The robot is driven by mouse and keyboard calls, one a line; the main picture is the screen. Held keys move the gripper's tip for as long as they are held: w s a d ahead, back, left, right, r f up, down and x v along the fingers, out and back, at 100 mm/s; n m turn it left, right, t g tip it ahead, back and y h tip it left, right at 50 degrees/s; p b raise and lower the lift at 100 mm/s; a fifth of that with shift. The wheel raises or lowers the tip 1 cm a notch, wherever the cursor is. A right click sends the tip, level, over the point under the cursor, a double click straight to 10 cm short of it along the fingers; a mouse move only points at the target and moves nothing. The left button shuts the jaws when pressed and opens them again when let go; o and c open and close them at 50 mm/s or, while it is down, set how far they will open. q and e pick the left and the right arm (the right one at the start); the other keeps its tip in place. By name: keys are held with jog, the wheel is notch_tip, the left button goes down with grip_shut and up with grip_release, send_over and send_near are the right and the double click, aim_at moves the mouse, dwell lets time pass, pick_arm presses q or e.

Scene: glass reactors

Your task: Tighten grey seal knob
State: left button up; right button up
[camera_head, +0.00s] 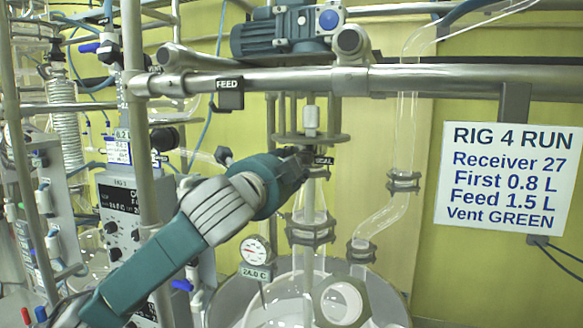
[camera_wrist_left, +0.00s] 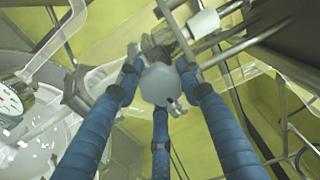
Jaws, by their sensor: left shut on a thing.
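The grey seal knob (camera_wrist_left: 160,86) shows in the left wrist view as a rounded light grey body in the middle of my left gripper (camera_wrist_left: 158,72). The gripper's three blue fingers come in around it, and their tips are closed on it. In the head view my left gripper (camera_head: 304,160) reaches from the lower left to the stirrer shaft, beside the label ending in "EAL" (camera_head: 324,160). There the gripper hides the knob. My right gripper is in neither view.
A blue-grey motor (camera_head: 283,30) and a steel crossbar (camera_head: 440,80) lie above. The glass reactor vessel (camera_head: 385,300) with a dial gauge (camera_head: 256,250) stands below. A bent glass tube (camera_head: 385,217) runs close on the right. A control box (camera_head: 122,210) stands left.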

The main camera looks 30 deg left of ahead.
pick_arm(q)
jog(key=shift+f+m, duration=0.3)
jog(key=shift+m, duration=0.2)
jog(key=o, duration=0.9)
jog(key=shift+o, duration=1.4)
jog(key=shift+r, duration=0.1)
jog(key=shift+a+r, duration=0.1)
jog(key=shift+s, duration=0.1)
jog(key=v, duration=0.7)
jog(key=shift+s, duration=0.25)
jog(key=shift+w, duration=0.1)
